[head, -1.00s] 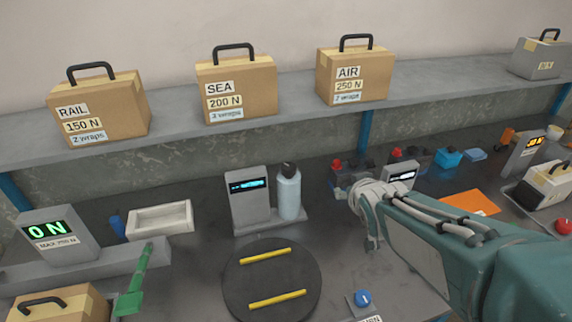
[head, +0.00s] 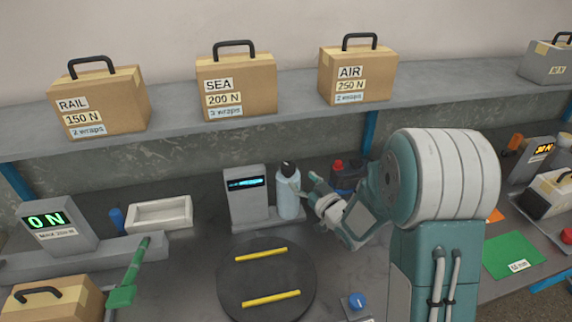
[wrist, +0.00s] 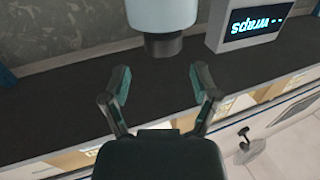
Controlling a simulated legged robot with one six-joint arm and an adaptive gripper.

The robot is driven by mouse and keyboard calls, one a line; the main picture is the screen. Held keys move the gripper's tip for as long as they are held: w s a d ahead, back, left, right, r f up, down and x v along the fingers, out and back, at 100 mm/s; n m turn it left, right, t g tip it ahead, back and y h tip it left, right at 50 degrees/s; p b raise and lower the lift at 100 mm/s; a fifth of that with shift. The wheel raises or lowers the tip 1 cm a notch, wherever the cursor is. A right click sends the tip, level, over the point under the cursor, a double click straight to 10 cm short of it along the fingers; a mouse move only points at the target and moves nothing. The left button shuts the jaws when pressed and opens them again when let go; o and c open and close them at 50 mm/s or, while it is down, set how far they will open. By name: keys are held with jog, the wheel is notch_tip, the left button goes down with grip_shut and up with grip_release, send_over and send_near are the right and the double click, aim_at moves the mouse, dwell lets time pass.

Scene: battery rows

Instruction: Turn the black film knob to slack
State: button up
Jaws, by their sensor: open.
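The black film knob (head: 288,168) sits on top of the upright pale blue film roll (head: 289,196), behind the dark turntable (head: 266,280). In the wrist view the picture is upside down: the knob (wrist: 163,46) points down from the pale roll (wrist: 161,14). My gripper (head: 309,186) is just right of the roll in the head view, close to it. In the wrist view my gripper (wrist: 160,76) has its two fingers spread, with nothing between the tips. The knob lies just beyond the tips, roughly centred between them, and looks apart from them. I cannot read the knob's setting.
A grey display post (head: 246,198) stands directly left of the roll. A white tray (head: 160,216) and a green lever (head: 128,280) are further left. A blue knob (head: 357,301) is at the front. Labelled cartons (head: 236,88) line the shelf above.

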aim_at(284, 164)
jog(key=x, duration=0.7)
jog(key=shift+w+a+f, duration=0.1)
jog(key=shift+a, duration=0.35)
jog(key=shift+w, duration=0.45)
jog(key=shift+c, duration=0.3)
jog(key=shift+a, duration=0.1)
jog(key=c, duration=0.9)
